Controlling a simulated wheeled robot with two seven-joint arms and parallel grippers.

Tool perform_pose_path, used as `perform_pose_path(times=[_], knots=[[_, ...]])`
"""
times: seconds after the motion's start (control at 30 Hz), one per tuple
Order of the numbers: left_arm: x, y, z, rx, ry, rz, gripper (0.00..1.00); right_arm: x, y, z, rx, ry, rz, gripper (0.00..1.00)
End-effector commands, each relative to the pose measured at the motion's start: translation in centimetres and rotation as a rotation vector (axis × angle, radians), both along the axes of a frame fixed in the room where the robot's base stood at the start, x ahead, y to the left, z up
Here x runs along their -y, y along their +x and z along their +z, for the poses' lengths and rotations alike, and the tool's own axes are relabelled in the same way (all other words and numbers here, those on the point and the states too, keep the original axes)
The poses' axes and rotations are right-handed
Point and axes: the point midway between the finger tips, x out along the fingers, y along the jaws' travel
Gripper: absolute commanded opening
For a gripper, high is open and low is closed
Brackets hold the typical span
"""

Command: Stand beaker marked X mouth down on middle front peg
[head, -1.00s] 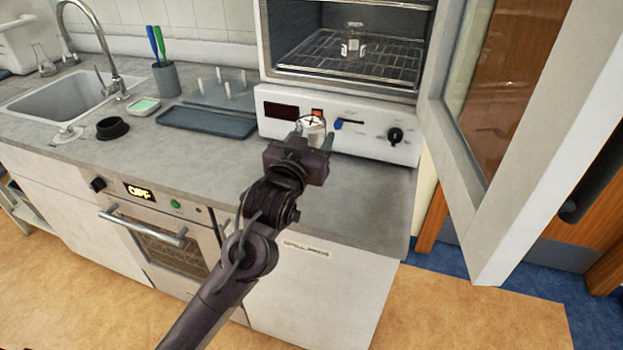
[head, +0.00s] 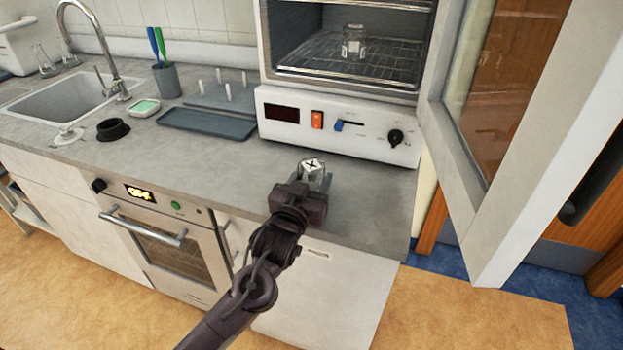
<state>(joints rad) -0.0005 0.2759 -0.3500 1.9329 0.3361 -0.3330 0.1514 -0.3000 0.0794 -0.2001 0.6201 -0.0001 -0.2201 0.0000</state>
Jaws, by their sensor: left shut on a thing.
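The beaker marked X (head: 312,166) is in my left gripper (head: 314,181), which is shut on it above the counter near its front edge. The black X on a white patch faces up towards the camera. Most of the beaker's lower part is hidden by the gripper. The peg rack (head: 222,97) stands at the back of the counter, left of the oven, with several upright white pegs, all bare. My right gripper is not in view.
A grey tray (head: 207,123) lies in front of the rack. The white oven (head: 338,128) has its door (head: 500,150) wide open, and a glass beaker (head: 353,42) stands on its wire shelf (head: 385,62). A black ring (head: 112,129) and a sink (head: 60,103) are at left. The middle of the counter is clear.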

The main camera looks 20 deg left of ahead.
Motion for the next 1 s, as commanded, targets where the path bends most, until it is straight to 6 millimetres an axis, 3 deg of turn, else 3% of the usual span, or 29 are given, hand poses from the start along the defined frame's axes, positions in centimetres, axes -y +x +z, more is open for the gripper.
perform_pose_path(times=[0.07,0.1,0.23,0.63,1.0], knots=[[0.0,0.0,-0.3,0.000,0.000,0.000,0.24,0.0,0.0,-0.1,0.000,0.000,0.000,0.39],[0.0,0.0,-0.2,-0.001,0.000,0.000,0.56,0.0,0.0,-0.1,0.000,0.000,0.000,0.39],[0.0,0.0,-0.2,-0.001,0.000,0.000,0.73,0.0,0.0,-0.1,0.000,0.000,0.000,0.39],[0.0,-0.7,-0.1,-0.002,0.000,-0.001,0.73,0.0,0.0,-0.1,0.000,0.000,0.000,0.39],[-0.3,-8.1,-0.2,-0.003,-0.001,-0.001,0.73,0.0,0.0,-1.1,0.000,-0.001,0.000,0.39]])
